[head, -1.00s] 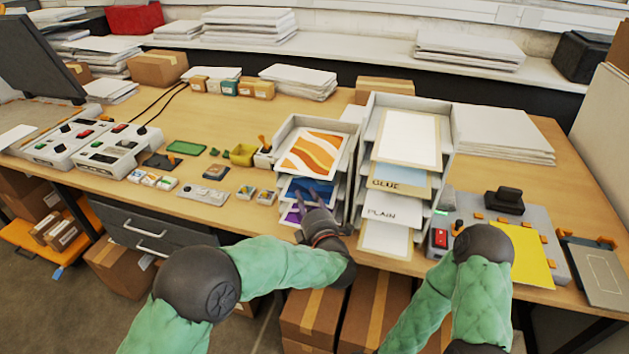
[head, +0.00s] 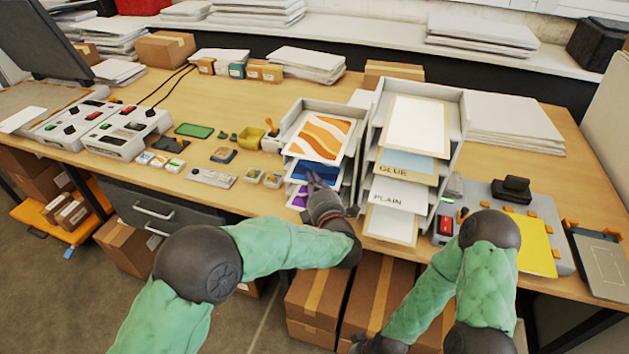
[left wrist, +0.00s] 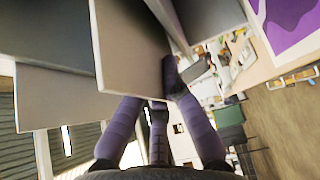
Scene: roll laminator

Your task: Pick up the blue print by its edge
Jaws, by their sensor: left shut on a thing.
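The blue print (head: 299,172) lies in the left letter rack, in the slot below the orange wavy print (head: 320,137). A purple print (head: 297,199) is in the slot below and also shows in the left wrist view (left wrist: 285,25). My left gripper (head: 315,181) is at the front edge of the blue print, shut on it, and hides part of it. In the left wrist view, my left fingers (left wrist: 150,115) reach toward a pale flat panel edge; the blue face is not visible there. Part of my right gripper (head: 380,343) shows at the bottom edge; its fingers are unclear.
The right rack (head: 457,120) stands close beside, with sheets and labels reading GLUE and PLAIN. A grey device with a yellow sheet (head: 535,245) is at the right. Control boxes (head: 120,135) and small parts lie left. Cartons stand below the table edge.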

